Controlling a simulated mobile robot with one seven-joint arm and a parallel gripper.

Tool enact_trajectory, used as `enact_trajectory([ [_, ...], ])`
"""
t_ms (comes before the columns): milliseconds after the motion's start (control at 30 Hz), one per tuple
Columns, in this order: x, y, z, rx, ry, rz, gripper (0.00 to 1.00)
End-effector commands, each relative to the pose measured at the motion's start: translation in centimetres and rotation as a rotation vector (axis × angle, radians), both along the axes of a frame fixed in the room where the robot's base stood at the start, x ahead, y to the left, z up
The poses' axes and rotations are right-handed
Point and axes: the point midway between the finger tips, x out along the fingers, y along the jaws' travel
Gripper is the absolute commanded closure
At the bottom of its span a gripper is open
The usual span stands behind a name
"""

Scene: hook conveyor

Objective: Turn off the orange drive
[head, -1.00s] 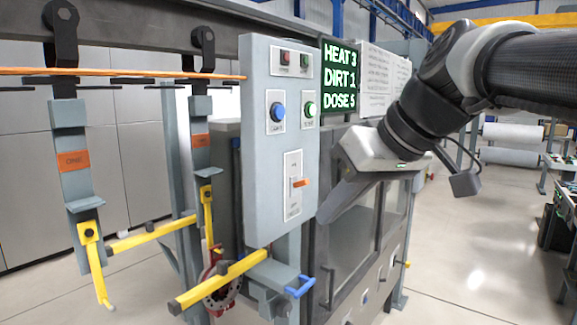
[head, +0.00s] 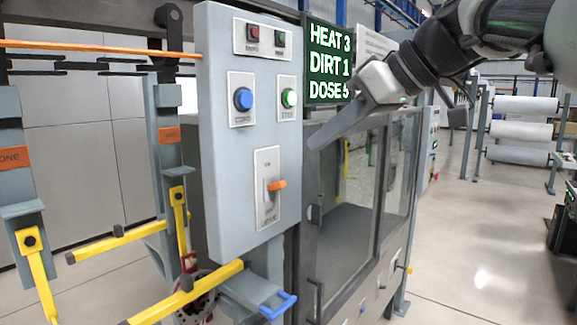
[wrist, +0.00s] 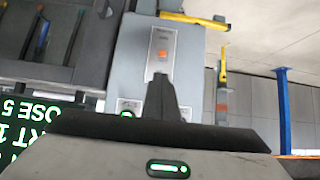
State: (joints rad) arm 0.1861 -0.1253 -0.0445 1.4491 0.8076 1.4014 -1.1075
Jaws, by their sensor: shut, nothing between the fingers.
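The orange drive lever (head: 277,185) sticks out from a white switch plate (head: 267,205) low on the grey control panel (head: 225,150). An "ON" mark is at the plate's top; the lever sits near mid-plate, and its lower label is too small to read. In the wrist view the lever (wrist: 163,55) shows upside down beyond the finger. My gripper (head: 312,146) is shut and empty, its tip just right of the panel's edge, above and to the right of the lever and apart from it. The wrist view also shows the gripper (wrist: 162,80).
Above the lever are a blue button (head: 243,99), a green button (head: 289,98) and small red and green ones. A display (head: 330,63) reads HEAT 3, DIRT 1, DOSE 5. A glazed cabinet (head: 345,215) stands right. Yellow-armed hangers (head: 35,265) hang left.

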Motion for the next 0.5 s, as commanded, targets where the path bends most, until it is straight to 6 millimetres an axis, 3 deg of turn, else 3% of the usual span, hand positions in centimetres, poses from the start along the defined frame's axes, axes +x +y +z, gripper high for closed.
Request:
enact_trajectory([
  [233, 0.7, 1.0, -1.1, 0.001, 0.004, 0.001, 1.0],
  [500, 3.1, 4.1, -4.1, 0.0, 0.005, 0.001, 1.0],
])
